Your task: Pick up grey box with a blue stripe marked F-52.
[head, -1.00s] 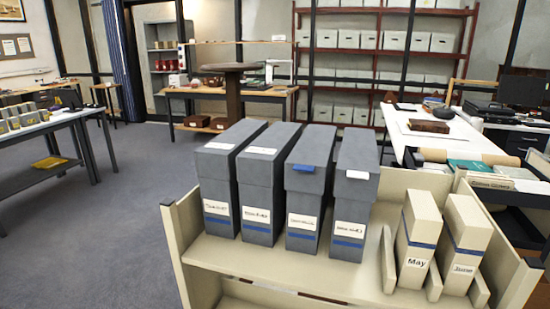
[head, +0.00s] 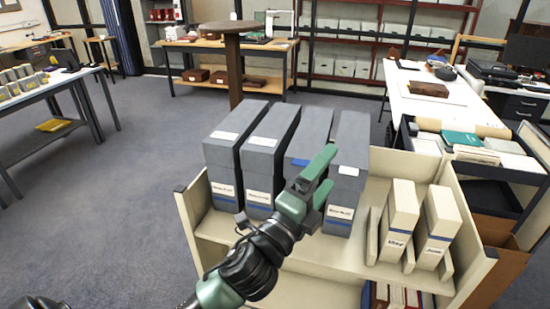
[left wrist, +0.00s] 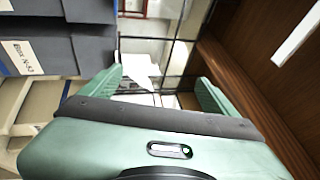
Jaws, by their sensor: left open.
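Several grey boxes with blue stripes stand upright in a row on a cream cart (head: 212,228). In the head view they are the leftmost box (head: 222,170), the second box (head: 262,172), the third box (head: 305,150) and the rightmost box (head: 346,180). Their white labels are too small to read surely, so I cannot tell which is F-52. My green left gripper (head: 322,178) is open and empty, in front of the third and rightmost boxes and partly hiding them. In the left wrist view the gripper (left wrist: 160,86) has a grey box (left wrist: 40,55) to its left, outside the fingers. My right gripper is out of view.
Two cream boxes, one (head: 399,222) beside the other (head: 437,228), stand at the cart's right between low dividers. Books (head: 400,297) lie on the lower shelf.

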